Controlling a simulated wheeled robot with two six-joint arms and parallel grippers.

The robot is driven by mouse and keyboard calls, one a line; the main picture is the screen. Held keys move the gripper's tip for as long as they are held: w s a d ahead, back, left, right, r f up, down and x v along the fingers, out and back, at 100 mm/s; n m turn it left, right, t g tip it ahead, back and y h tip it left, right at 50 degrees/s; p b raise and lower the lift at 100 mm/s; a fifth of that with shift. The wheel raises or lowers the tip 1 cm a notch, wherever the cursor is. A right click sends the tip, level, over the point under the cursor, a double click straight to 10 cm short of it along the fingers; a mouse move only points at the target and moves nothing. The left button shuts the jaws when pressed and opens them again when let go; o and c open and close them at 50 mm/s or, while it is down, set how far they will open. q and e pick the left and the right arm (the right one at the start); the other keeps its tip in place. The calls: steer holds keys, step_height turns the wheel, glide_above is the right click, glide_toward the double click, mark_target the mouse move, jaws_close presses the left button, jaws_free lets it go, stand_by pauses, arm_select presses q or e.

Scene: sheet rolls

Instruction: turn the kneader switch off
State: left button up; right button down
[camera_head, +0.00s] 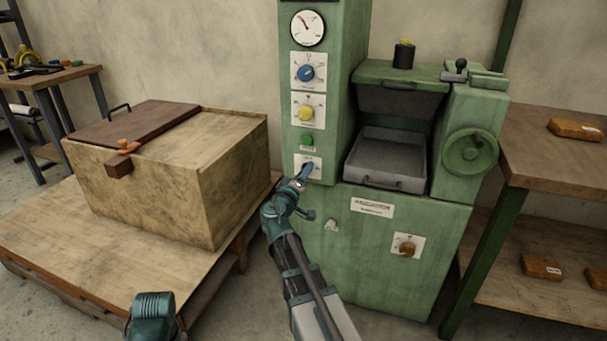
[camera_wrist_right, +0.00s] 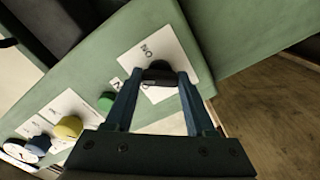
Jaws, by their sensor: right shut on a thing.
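The green machine (camera_head: 335,215) stands in the middle of the head view, with a column of controls on its left. The lowest control on the column is a switch on a white plate (camera_head: 317,163), mostly hidden by my gripper. In the right wrist view it is a dark knob (camera_wrist_right: 160,75) on a white plate marked ON. My right gripper (camera_head: 305,173) is at this plate, its two blue fingers on either side of the knob, shut on it. A teal part of my left arm shows at the bottom left of the head view; no left fingers show.
Above the switch are a green button (camera_head: 307,140), a yellow knob (camera_head: 305,112), a blue knob (camera_head: 306,73) and a gauge (camera_head: 308,27). A brown knob (camera_head: 407,249) is lower right. A wooden box (camera_head: 235,180) stands left; a shelf table (camera_head: 550,160) stands right.

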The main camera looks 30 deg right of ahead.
steer(key=n, duration=0.7)
stand_by(0.6)
steer(key=shift+c, duration=1.2)
jaws_free()
steer(key=v, duration=1.4)
